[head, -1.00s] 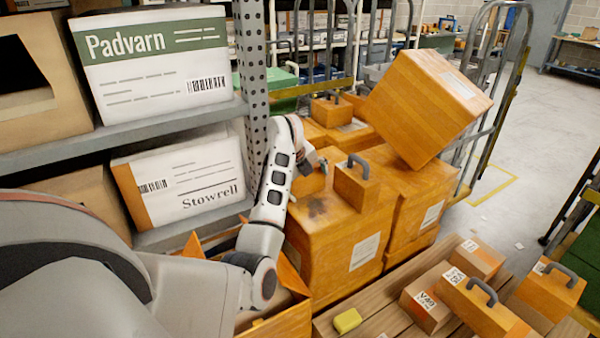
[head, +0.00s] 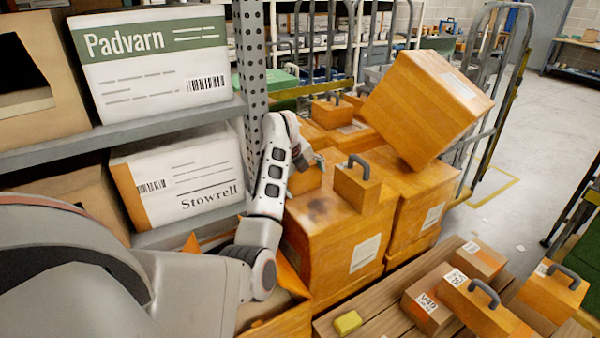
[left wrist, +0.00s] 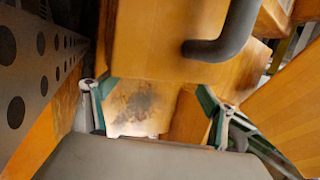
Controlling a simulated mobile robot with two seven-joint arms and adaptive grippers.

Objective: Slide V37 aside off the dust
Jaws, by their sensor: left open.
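No label reading V37 is legible. My right gripper is not in view.
A tilted orange box (head: 425,105) leans over the stack at right. A perforated rack post (head: 253,75) stands close left of my arm. Cartons and a yellow block (head: 347,321) lie on the wooden pallet in front. Open floor (head: 520,160) lies at right.

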